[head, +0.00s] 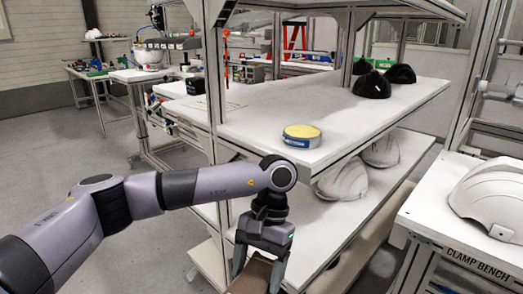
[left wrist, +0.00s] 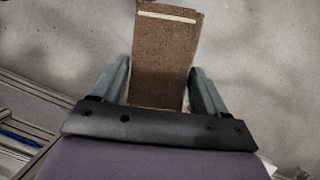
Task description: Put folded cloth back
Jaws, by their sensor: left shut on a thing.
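The folded cloth is brown. It shows in the left wrist view (left wrist: 160,60) between the two fingers, with a pale strip near its far edge. In the head view only a part of the cloth (head: 252,274) shows at the bottom edge. My left gripper (head: 258,272) is shut on it and points down, in front of the shelf unit and below its middle shelf. In the left wrist view the left gripper (left wrist: 160,95) has grey floor behind it. My right gripper is not in view.
The middle shelf (head: 270,125) holds a round blue and yellow tin (head: 301,136) and dark helmet shells (head: 372,84). White shells (head: 343,180) sit on the shelf below. A clamp bench (head: 440,215) with a white helmet shell (head: 490,195) stands right. Much of the middle shelf is bare.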

